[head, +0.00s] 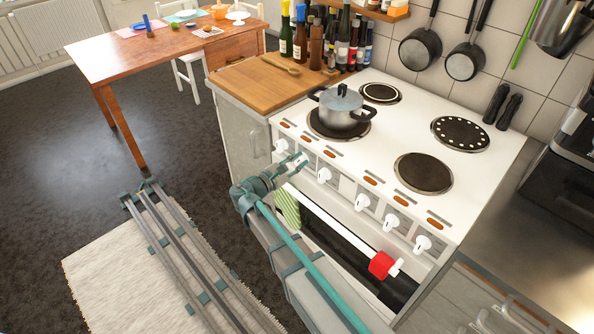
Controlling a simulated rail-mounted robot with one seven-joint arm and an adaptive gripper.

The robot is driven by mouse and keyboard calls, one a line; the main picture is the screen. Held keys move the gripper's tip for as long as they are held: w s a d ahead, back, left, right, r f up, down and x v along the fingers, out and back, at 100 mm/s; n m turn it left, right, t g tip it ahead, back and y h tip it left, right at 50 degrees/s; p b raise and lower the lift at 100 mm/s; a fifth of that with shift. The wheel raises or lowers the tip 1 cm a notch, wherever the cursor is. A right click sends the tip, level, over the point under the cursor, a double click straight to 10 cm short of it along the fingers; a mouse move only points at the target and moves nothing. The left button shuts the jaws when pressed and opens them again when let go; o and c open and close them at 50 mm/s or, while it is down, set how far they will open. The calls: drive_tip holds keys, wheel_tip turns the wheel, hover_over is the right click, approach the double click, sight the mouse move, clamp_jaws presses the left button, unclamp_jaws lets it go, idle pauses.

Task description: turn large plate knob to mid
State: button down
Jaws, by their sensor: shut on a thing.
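The white cooker (400,110) has a row of white knobs along its front panel, with orange lights above them. My gripper (299,161) is at the left part of this row, between the leftmost knob (281,145) and another visible knob (324,175). It is shut on a knob there, which its fingers hide almost wholly. The angle of that knob cannot be read. The other knobs to the right (362,202) stand free. A grey pot (341,107) with a lid sits on the front left plate; the front right plate (423,173) is bare.
Below the panel is the oven door's bar with a green striped cloth (287,207) and a red item (382,265), close under my arm. A wooden counter (262,80) with bottles stands left of the cooker. Pans (420,48) hang on the tiled wall.

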drive_tip(key=m+b, duration=0.3)
drive_tip(key=b, duration=0.2)
drive_tip(key=m+b, duration=0.4)
drive_tip(key=f+m+b, duration=0.1)
drive_tip(key=m+b, duration=0.3)
drive_tip(key=b, duration=0.1)
drive_tip(key=shift+s+d+b, duration=0.15)
drive_tip(key=shift+d+b, duration=0.1)
drive_tip(key=shift+b, duration=0.05)
drive_tip(key=shift+m, duration=0.4)
drive_tip(key=c, duration=1)
unclamp_jaws()
